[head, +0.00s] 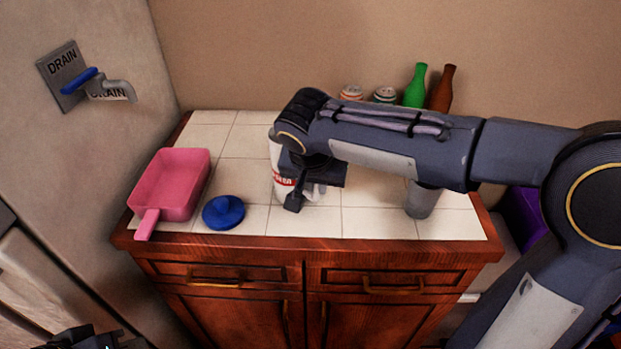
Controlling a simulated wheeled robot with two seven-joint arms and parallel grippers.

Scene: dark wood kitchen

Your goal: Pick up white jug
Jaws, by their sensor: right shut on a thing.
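The white jug (275,158) with red lettering stands on the tiled counter, left of its middle. My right arm reaches in from the right and hides much of the jug. My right gripper (307,192) is at the jug's right side, pointing down, and is shut on it. I cannot see a gap between the jug and the counter. My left gripper (88,340) shows only in part at the bottom left edge, low and away from the counter; its jaws cannot be made out.
On the counter (375,222) are a pink pan (172,184), a blue lid (223,212) and a grey cup (421,200). Behind my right arm stand a green bottle (415,86), a brown bottle (442,90) and two cans (384,95). A drain tap (105,86) juts from the left wall.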

